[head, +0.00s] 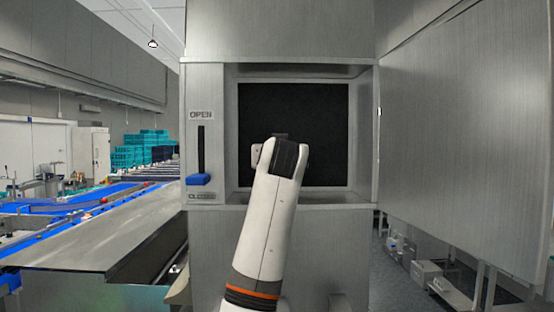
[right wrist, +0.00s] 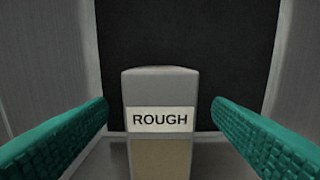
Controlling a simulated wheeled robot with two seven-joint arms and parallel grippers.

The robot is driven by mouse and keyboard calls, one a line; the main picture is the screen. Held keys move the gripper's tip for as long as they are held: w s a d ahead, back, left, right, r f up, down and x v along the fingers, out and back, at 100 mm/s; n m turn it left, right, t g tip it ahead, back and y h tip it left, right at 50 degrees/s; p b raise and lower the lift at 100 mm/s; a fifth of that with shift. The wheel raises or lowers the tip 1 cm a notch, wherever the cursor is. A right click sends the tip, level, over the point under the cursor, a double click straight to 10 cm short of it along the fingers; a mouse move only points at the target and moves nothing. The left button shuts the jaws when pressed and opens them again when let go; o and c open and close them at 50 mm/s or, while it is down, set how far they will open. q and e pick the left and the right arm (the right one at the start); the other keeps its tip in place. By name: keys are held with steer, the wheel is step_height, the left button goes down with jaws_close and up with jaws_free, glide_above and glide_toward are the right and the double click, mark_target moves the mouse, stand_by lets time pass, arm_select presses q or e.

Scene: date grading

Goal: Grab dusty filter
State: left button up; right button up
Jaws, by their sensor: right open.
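A grey upright block labelled ROUGH (right wrist: 160,84), with a tan lower part, stands in front of a dark panel in the right wrist view. It looks like the filter or its handle; I cannot tell which, nor see dust on it. My right gripper (right wrist: 160,106) is open, its teal fingers on either side of the block with gaps to both. In the head view my right arm reaches into the square opening of a metal cabinet, in front of the dark panel (head: 315,115). The arm hides the block and fingertips there. My left gripper is not in view.
The metal cabinet (head: 285,35) has a slot marked OPEN above and CLOSED below, with a blue handle (head: 198,180) low in it. A large metal panel (head: 470,130) stands at right. A metal ledge (head: 110,235) and blue conveyors (head: 70,205) lie at left.

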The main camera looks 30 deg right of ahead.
steer(key=p+x, duration=0.4)
steer(key=x, duration=0.3)
steer(key=shift+f, duration=0.4)
steer(key=shift+c, duration=0.7)
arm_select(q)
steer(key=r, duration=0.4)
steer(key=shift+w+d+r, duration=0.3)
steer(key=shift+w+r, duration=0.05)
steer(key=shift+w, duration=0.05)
arm_select(e)
steer(key=c, duration=1)
steer(key=shift+s, duration=0.1)
steer(key=shift+c, duration=0.2)
